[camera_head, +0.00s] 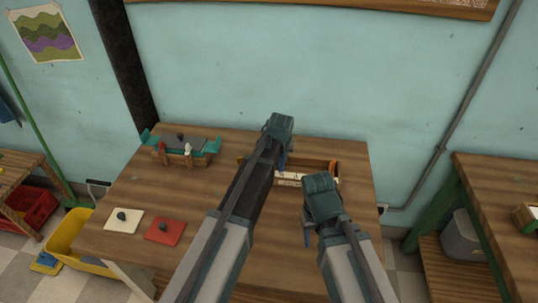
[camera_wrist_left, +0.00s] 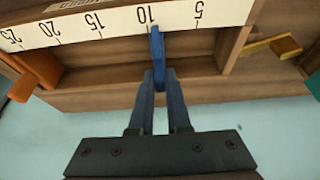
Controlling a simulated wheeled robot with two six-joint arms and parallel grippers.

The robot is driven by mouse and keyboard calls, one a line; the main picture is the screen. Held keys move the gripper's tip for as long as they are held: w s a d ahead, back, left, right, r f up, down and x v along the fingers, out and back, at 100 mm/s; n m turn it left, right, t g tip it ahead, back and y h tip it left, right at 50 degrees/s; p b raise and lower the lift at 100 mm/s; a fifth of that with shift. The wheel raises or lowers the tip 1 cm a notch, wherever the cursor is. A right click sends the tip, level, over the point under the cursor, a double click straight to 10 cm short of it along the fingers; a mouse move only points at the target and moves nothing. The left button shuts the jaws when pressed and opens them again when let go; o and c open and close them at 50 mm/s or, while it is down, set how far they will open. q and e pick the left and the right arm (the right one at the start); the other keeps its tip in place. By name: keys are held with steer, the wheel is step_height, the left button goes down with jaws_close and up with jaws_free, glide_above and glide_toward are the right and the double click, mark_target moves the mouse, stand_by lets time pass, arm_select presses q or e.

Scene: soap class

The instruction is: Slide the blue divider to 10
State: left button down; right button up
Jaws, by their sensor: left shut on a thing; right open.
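The blue divider (camera_wrist_left: 157,48) stands upright in a wooden box (camera_wrist_left: 100,75) in the left wrist view. Its upper end meets the white number scale (camera_wrist_left: 75,28) at about the 10 mark, between 15 and 5. My left gripper (camera_wrist_left: 161,76) is shut on the divider from the near side. In the head view the box's scale (camera_head: 289,182) shows between my two arms, while my left gripper (camera_head: 282,160) hides much of the box. My right gripper (camera_head: 308,236) is open and empty, lower down, in front of the box.
An orange block (camera_wrist_left: 37,70) sits at the box's high-number end. On the table (camera_head: 125,190) are a teal-ended wooden fixture (camera_head: 182,150), a cream plate (camera_head: 124,221) and a red plate (camera_head: 166,231), each with a dark knob.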

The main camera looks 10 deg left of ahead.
arm_select(q)
steer(key=shift+d, duration=0.4)
steer(key=c, duration=0.9)
jaws_free()
steer(key=shift+r, duration=0.1)
arm_select(e)
steer(key=shift+r, duration=0.1)
arm_select(q)
steer(key=p+v, duration=1.2)
steer(key=v, duration=0.1)
steer(key=shift+s+r+p, duration=0.2)
steer(key=shift+r+p, duration=0.05)
steer(key=shift+p, duration=0.15)
arm_select(e)
step_height(320, 180, up, 13)
steer(key=shift+f, duration=0.2)
